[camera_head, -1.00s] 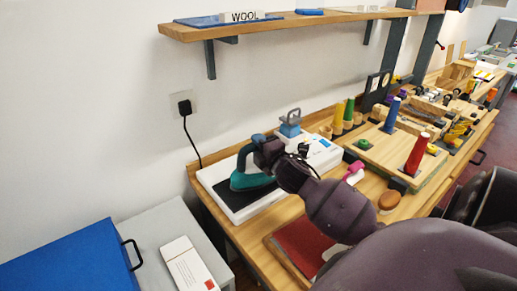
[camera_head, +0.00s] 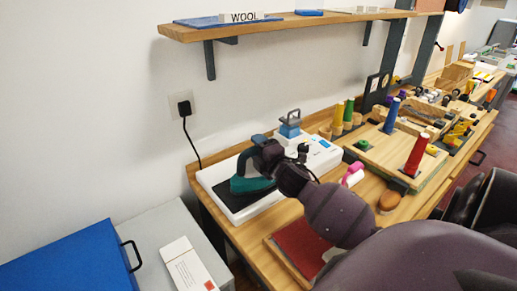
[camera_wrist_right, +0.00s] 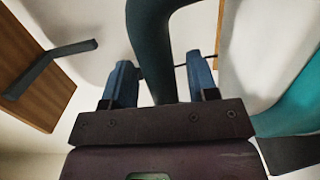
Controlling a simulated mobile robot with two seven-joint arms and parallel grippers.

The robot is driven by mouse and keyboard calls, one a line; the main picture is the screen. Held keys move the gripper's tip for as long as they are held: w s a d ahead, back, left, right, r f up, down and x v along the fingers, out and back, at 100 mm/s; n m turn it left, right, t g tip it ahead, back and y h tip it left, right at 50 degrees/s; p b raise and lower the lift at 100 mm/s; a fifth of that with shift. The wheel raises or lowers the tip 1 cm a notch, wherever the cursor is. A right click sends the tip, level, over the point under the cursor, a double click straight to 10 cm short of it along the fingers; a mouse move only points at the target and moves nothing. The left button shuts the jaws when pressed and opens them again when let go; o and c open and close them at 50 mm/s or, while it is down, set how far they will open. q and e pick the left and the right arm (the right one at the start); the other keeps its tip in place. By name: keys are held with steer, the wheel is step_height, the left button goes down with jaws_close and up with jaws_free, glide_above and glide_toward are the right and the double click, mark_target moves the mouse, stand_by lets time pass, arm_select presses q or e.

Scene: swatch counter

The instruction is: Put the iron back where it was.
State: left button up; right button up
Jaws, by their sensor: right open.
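The teal iron (camera_head: 250,184) with a dark handle is on the dark pad of the white station (camera_head: 262,210) at the left end of the wooden counter. My right gripper (camera_head: 259,150) is at the iron's handle and hides part of it. In the right wrist view, the two blue fingers of this gripper (camera_wrist_right: 162,80) are apart, with the dark handle (camera_wrist_right: 160,45) between them. A gap shows beside the handle on each side. The iron's teal body (camera_wrist_right: 290,108) shows at the right of that view. My left gripper is not in view.
A blue-handled block (camera_head: 290,128) stands at the station's back. A wooden board with a red cone (camera_head: 417,155) and a brown oval object (camera_head: 389,201) are to the right. A red pad (camera_head: 300,246) lies in front. A shelf (camera_head: 290,25) hangs above.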

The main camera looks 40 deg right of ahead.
steer(key=v, duration=1.2)
steer(key=shift+r, duration=0.1)
stand_by(0.4)
